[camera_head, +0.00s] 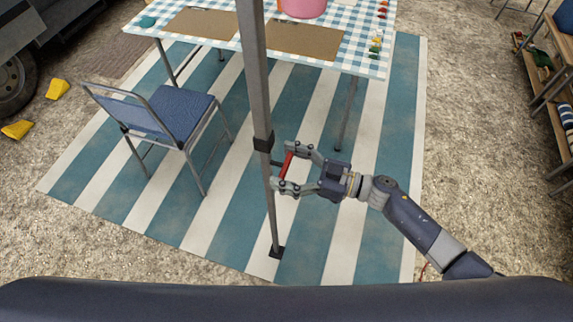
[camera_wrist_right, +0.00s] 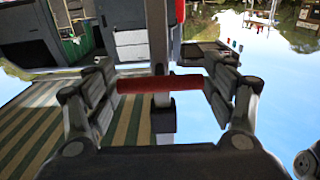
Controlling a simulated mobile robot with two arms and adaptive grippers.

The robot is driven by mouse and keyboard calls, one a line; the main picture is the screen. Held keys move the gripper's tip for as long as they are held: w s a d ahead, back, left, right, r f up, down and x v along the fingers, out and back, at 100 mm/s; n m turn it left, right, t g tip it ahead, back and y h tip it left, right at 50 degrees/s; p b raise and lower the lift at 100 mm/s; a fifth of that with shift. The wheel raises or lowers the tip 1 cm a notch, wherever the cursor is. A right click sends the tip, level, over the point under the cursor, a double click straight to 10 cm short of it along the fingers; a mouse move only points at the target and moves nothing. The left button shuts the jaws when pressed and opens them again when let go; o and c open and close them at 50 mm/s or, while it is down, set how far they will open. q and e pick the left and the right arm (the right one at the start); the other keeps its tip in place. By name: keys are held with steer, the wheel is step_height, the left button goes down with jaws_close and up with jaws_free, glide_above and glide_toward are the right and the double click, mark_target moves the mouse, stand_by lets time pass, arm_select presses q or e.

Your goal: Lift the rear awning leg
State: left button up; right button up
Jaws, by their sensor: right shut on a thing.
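The rear awning leg (camera_head: 254,75) is a grey upright pole that crosses the middle of the head view. Its black foot (camera_head: 277,252) is over the near edge of the striped mat; I cannot tell whether it touches. A black collar (camera_head: 263,143) sits partway down the pole, and a red handle (camera_head: 288,165) sticks out beside the pole just below it. My right gripper (camera_head: 283,169) is shut on the red handle, coming from the right. In the right wrist view the red handle (camera_wrist_right: 160,84) spans between both fingers, with the pole (camera_wrist_right: 158,45) behind it. My left gripper is out of view.
A blue folding chair (camera_head: 181,107) stands left of the pole on the striped mat (camera_head: 235,190). A table with a checked cloth (camera_head: 352,55) stands behind. A wooden shelf (camera_head: 552,95) is at the right. Yellow chocks (camera_head: 57,89) lie by the van wheel (camera_head: 14,82).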

steer(key=shift+r, duration=0.7)
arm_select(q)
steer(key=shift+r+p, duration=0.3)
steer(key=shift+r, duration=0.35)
arm_select(e)
steer(key=shift+w+r, duration=0.1)
steer(key=shift+w, duration=0.1)
steer(key=shift+r, duration=0.1)
steer(key=o, duration=1.6)
steer(key=shift+a, duration=0.1)
steer(key=shift+s, duration=0.15)
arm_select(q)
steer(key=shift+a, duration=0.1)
arm_select(e)
steer(key=shift+f, duration=0.25)
steer(key=shift+s+d+f, duration=0.1)
steer(key=shift+d, duration=0.5)
steer(key=v, duration=1.1)
